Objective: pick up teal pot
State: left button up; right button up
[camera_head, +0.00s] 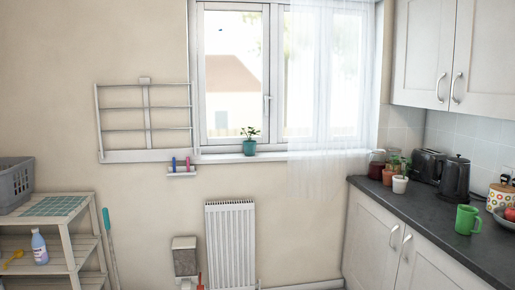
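A small teal pot (249,148) with a green leafy plant (250,132) stands upright on the white window sill (220,157), below the window and left of the sheer curtain. Nothing covers it. Neither of my grippers shows in the head view.
A radiator (230,245) is on the wall below the sill. A sheer curtain (327,95) hangs over the window's right part. A dark counter (425,215) at right holds potted plants, a kettle (455,178) and a green mug (467,219). Wooden shelves (62,225) stand at left.

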aim_at(249, 146)
jog(key=i+j+z, duration=0.3)
jog(key=i, duration=0.8)
jog(key=i+j+z, duration=0.3)
jog(key=i+j, duration=0.5)
jog(key=i, duration=0.25)
jog(key=i+j+z, duration=0.35)
jog(key=i+j, duration=0.55)
